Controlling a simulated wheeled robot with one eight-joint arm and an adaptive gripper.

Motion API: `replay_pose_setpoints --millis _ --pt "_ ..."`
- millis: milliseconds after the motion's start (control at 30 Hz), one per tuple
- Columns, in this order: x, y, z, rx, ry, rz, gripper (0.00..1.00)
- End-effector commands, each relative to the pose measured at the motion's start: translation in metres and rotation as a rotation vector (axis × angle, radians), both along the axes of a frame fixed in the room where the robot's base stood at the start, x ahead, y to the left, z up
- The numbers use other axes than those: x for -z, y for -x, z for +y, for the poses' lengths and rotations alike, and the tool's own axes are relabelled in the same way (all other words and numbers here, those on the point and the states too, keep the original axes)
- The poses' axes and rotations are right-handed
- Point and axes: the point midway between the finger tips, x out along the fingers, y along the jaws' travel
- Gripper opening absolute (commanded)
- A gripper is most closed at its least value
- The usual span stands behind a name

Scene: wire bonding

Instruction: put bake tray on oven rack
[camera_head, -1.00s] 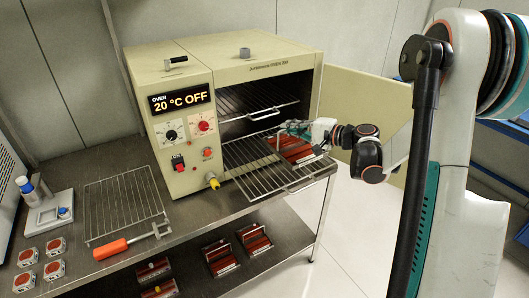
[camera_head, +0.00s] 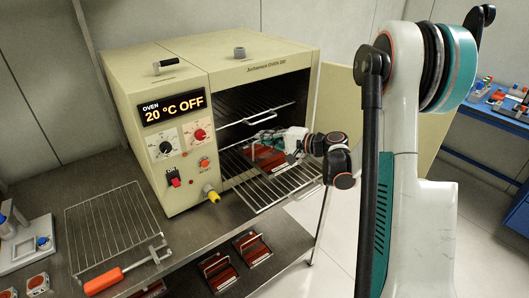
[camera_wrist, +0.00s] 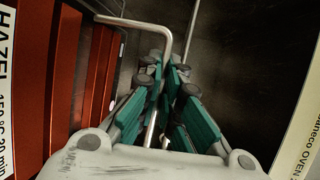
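The bake tray (camera_head: 267,161) is reddish brown with a metal handle. It is at the oven mouth, over the slid-out wire oven rack (camera_head: 262,199); I cannot tell whether it rests on the wires or hangs just above. My gripper (camera_head: 283,142) is at its right side. In the wrist view, the teal-padded fingers (camera_wrist: 168,118) are closed around the bent metal handle (camera_wrist: 160,28). The red tray body with its label "HAZEL 150 °C 20 min" (camera_wrist: 10,95) fills the left. The oven (camera_head: 165,110) is open and reads 20 °C OFF.
A second rack (camera_head: 255,116) is higher inside the oven. The open oven door (camera_head: 345,110) stands at the right, behind my arm. A loose wire grid (camera_head: 105,225) and an orange-handled tool (camera_head: 103,281) lie on the left bench. More red trays (camera_head: 217,272) stand on the lower shelf.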

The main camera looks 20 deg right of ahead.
Motion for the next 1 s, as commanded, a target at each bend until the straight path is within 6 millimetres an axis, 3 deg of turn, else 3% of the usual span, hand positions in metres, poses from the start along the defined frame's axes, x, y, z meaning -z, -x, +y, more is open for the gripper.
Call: replay_pose_setpoints --millis 333,733,833,1000 --pt "0.039 0.0 0.0 0.0 -0.001 -0.001 0.0" --pt "0.043 0.0 0.0 0.0 -0.001 -0.001 0.0" --pt "0.043 0.0 0.0 0.0 0.0 0.0 0.25" --pt "0.043 0.0 0.0 0.0 0.0 0.0 0.25"
